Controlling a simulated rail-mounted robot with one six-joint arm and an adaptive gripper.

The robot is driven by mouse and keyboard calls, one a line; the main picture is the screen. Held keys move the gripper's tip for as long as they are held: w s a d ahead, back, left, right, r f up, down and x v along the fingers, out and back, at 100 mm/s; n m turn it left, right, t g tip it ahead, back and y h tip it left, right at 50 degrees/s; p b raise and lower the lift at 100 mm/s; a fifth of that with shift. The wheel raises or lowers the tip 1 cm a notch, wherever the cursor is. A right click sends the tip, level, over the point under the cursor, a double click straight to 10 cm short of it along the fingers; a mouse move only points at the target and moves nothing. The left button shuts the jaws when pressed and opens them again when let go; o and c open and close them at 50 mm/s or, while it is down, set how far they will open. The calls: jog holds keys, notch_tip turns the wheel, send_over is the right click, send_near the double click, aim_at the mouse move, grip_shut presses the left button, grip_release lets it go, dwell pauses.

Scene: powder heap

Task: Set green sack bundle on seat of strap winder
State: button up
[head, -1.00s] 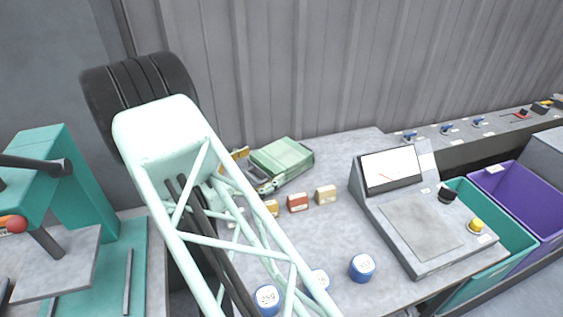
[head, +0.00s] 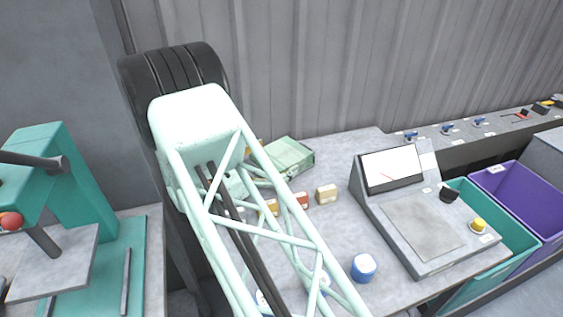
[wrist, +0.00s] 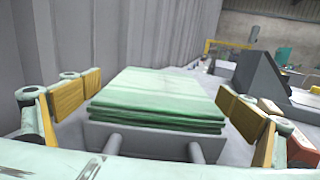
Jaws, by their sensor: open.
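The green sack bundle (head: 290,153), a flat stack of folded pale green layers, lies on the grey bench near the back wall. In the wrist view the bundle (wrist: 160,98) lies straight ahead, between the two yellow-padded fingers of my gripper (wrist: 158,92). The fingers are open, with a gap on each side of the bundle. A grey block with two rods shows just under the bundle's near edge. In the head view my arm hides most of the gripper. I cannot tell for sure which machine is the strap winder.
A teal machine (head: 75,190) with a red-knobbed lever and grey plate stands at the left. A console (head: 415,215) and teal and purple bins (head: 520,195) are right.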

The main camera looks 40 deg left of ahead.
aim_at(278, 155)
jog(key=shift+w, duration=0.1)
jog(key=shift+c, duration=0.7)
jog(key=c, duration=1.1)
jog(key=shift+o, duration=0.2)
jog(key=shift+r, duration=0.2)
jog(key=shift+r+p, duration=1.15)
jog(key=shift+r, duration=3.7)
